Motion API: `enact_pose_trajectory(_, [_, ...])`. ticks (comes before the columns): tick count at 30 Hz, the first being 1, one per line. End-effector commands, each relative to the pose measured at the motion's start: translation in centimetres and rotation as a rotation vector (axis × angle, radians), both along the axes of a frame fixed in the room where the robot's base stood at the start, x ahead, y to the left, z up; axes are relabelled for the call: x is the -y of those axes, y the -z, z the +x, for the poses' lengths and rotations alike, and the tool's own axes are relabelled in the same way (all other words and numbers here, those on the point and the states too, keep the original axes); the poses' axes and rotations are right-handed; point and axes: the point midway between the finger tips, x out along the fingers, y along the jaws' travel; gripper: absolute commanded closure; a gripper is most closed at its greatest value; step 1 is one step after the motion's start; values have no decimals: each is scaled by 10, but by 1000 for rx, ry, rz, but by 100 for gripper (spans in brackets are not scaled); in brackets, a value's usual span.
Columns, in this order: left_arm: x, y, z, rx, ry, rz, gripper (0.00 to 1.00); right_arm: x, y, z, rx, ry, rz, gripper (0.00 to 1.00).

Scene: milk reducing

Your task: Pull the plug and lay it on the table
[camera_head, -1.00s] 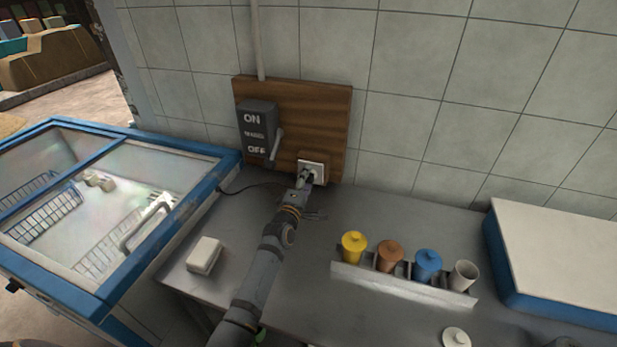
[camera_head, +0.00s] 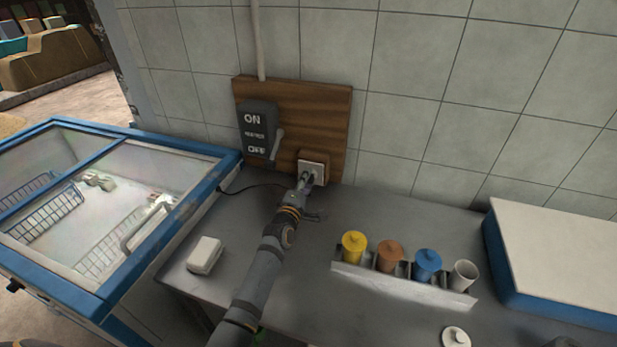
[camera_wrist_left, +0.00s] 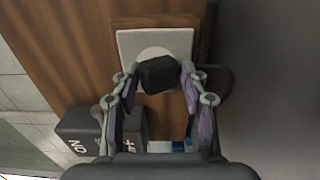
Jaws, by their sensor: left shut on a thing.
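The black plug (camera_wrist_left: 159,75) sits in front of the white wall socket (camera_wrist_left: 128,46) in the left wrist view, between my fingers. I cannot tell whether it is still seated in the socket. My left gripper (camera_wrist_left: 158,82) is shut on the plug. In the head view my left gripper (camera_head: 306,181) is at the socket (camera_head: 318,168), low on the wooden board, and mostly hides the plug. The grey table (camera_head: 330,225) lies below, with a dark cord (camera_head: 245,188) running across its back left. My right gripper is not in view.
A grey ON/OFF switch box (camera_head: 257,128) with a lever is left of the socket. A blue-framed freezer (camera_head: 120,215) stands left. A white block (camera_head: 204,254), a rack of coloured canisters (camera_head: 400,283) and a blue-white box (camera_head: 560,255) are on the table. Bare tabletop lies around my arm.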

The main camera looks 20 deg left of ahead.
Motion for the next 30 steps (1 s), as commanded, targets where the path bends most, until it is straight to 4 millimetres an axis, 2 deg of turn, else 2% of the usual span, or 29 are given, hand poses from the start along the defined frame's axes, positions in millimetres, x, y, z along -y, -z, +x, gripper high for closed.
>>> enact_pose_trajectory(1, [0, -6, 1, 11, -1, 0, 100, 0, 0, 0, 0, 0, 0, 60])
enact_pose_trajectory(5, [0, -6, 2, 13, -2, 0, 100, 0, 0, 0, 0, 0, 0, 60])
enact_pose_trajectory(6, [0, -7, 2, 13, -2, 0, 51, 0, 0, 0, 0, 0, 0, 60])
enact_pose_trajectory(12, [0, -5, 1, 10, -1, 0, 25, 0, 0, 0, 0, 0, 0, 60])
enact_pose_trajectory(23, [0, -2, -3, 5, -1, 0, 25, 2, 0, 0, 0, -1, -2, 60])
enact_pose_trajectory(26, [-1, -1, -16, 4, 0, -1, 25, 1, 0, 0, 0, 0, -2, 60])
enact_pose_trajectory(30, [-2, -1, -47, 4, -1, -1, 25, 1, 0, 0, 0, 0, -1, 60])
